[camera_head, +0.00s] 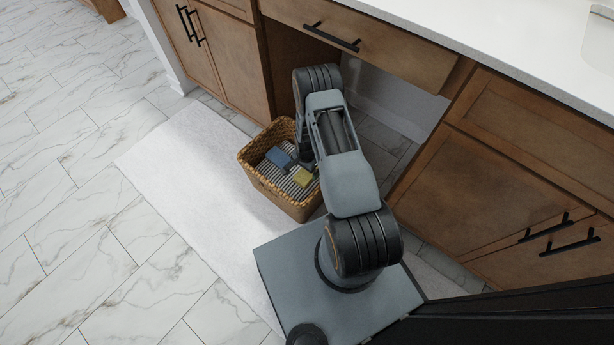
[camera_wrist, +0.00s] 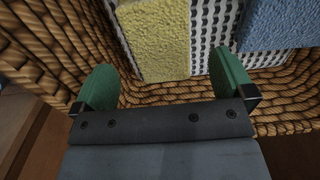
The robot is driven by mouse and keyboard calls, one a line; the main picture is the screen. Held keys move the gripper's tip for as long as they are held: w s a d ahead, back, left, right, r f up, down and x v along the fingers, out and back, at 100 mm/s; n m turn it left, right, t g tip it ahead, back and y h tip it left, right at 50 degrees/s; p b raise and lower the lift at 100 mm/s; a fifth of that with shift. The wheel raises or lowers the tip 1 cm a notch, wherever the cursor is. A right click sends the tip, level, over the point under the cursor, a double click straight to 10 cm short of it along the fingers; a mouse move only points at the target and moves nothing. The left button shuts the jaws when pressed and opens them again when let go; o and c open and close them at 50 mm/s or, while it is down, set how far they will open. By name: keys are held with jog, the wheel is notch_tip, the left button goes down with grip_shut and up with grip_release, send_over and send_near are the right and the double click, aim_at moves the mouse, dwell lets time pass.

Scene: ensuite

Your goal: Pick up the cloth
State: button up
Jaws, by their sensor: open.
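A black-and-white striped cloth (camera_head: 287,184) lies in a woven basket (camera_head: 262,186) under the counter. In the wrist view the cloth (camera_wrist: 208,38) shows between and beside a yellow block (camera_wrist: 158,38) and a blue block (camera_wrist: 275,22), which rest on it and hide part of it. My gripper (camera_wrist: 166,82) is open, its two green fingers apart at the basket's near inner wall. The yellow block is ahead of the gap between the fingers, and nothing is gripped. In the head view my arm hides most of the gripper and part of the basket.
Wooden drawers (camera_head: 375,40) and cabinets with black handles (camera_head: 548,234) stand behind and to the right. The basket stands on a white mat (camera_head: 185,165). The marble floor (camera_head: 70,200) to the left is clear.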

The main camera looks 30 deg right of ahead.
aim_at(307, 173)
jog(key=shift+w+d+f+b, duration=0.15)
jog(key=shift+f+b, duration=0.5)
jog(key=shift+f, duration=0.7)
jog(key=shift+s+d+f+b, duration=0.1)
jog(key=shift+f+b, duration=0.55)
jog(key=shift+f, duration=0.7)
jog(key=shift+c, duration=0.5)
jog(key=c, duration=0.9)
jog(key=shift+c, duration=0.2)
jog(key=shift+r, duration=0.15)
